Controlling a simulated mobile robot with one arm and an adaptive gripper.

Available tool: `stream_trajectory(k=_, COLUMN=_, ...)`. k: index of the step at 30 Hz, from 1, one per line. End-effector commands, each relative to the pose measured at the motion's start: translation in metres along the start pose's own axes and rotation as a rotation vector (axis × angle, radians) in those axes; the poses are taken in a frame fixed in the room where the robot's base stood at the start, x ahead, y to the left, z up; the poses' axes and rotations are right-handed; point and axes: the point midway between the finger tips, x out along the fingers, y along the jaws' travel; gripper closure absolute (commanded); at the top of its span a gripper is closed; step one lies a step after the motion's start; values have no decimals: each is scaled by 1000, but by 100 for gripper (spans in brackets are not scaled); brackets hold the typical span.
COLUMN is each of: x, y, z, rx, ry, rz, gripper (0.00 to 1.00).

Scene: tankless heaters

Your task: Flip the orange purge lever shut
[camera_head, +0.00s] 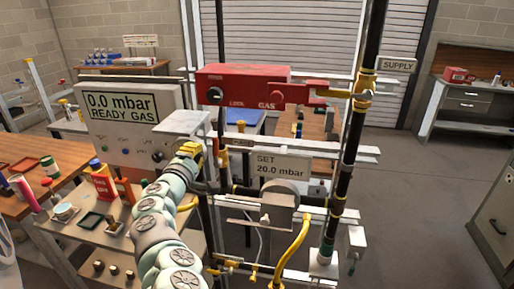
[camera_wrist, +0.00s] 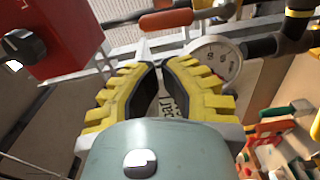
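An orange-red cylindrical grip (camera_wrist: 166,19), which looks like the purge lever's handle, lies across the top of the wrist view, beyond my fingertips. I cannot tell whether the lever is open or shut. In the head view a small reddish piece (camera_head: 241,142) sits below the red gas box; I cannot tell if it is the same lever. My gripper (camera_wrist: 161,65) has yellow ribbed fingers with black pads, and the tips are together or nearly so with nothing seen between them. In the head view my gripper (camera_head: 192,149) is left of the pipe rig, apart from the grip.
The red gas box (camera_head: 240,86) with a black knob (camera_wrist: 21,46) is close at upper left in the wrist view. A round gauge (camera_wrist: 216,62) and black pipes (camera_wrist: 283,36) are at right. The readout panel (camera_head: 130,125) stands left; open floor (camera_head: 430,220) lies right.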

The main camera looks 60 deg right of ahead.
Motion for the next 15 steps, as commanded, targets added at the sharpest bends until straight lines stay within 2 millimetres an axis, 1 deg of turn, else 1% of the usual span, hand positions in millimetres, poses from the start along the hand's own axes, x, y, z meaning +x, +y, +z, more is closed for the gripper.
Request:
stream_trajectory(k=3, x=11, y=3, z=0, rx=2, ry=-5, rz=7, gripper=100)
stream_trajectory(k=15, x=42, y=2, z=0, rx=3, ry=-4, rz=9, gripper=100)
